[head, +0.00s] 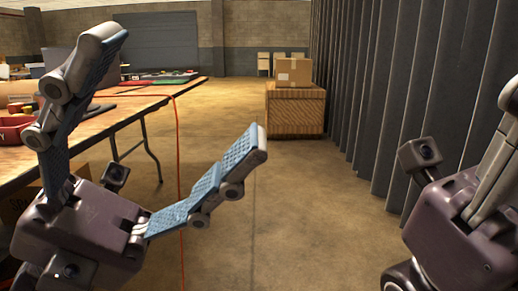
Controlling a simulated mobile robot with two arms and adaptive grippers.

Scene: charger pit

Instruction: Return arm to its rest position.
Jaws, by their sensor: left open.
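My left gripper (182,88) fills the left foreground of the head view. Its two blue-padded fingers are spread wide, and nothing is between them. It is raised in front of the long table's near end and holds nothing. My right gripper (468,210) is at the right edge of the view, in front of the grey curtain. Only its body and part of one finger show; the rest is cut off by the frame, so its opening cannot be judged.
A long wooden table (160,101) with a red bowl (14,130) and other items stands at left. An orange cable (177,150) hangs down to the floor. A cardboard box (294,72) sits on a wooden crate (296,110) ahead. A grey corrugated curtain (395,90) lines the right. The middle floor is clear.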

